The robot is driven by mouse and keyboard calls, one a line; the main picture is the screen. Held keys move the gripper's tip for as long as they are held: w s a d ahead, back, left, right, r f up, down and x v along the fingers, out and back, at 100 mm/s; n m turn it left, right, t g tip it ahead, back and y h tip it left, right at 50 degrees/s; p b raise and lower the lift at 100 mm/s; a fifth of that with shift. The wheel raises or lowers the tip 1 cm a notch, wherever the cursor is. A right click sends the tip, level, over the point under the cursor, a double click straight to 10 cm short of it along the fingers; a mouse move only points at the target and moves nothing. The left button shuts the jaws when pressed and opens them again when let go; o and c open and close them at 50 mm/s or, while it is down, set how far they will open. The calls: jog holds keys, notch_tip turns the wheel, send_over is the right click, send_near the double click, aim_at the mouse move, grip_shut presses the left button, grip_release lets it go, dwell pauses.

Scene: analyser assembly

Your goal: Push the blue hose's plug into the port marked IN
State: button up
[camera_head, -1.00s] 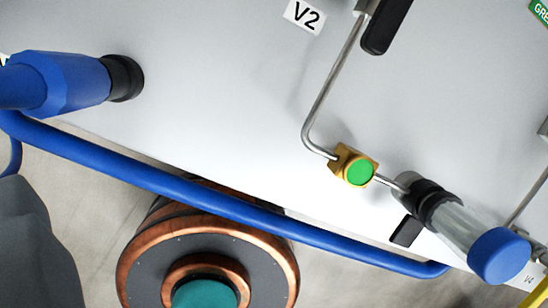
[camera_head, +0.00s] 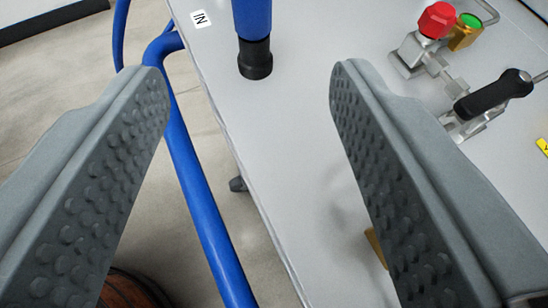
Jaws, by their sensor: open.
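The blue plug (camera_head: 253,18) is at the top of the view, cut off by the picture edge. Its black end or collar (camera_head: 255,60) meets the light grey panel beside the white IN label (camera_head: 200,18). The port itself is hidden, so I cannot tell how deep the plug sits. My gripper (camera_head: 248,80) is open and empty. Its two grey, knobbed fingers stand wide apart, with the plug's black end showing in the gap between their tips.
On the grey panel (camera_head: 300,180) at upper right are a valve with a red knob (camera_head: 438,20), a green-capped brass fitting (camera_head: 466,30) and a black lever handle (camera_head: 495,95). A copper-coloured round part (camera_head: 130,290) shows at lower left.

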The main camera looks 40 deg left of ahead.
aim_at(253, 8)
jog(key=x, duration=1.7)
jog(key=shift+c, duration=0.4)
jog(key=c, duration=1)
jog(key=shift+r, duration=2.2)
jog(key=shift+a, duration=0.1)
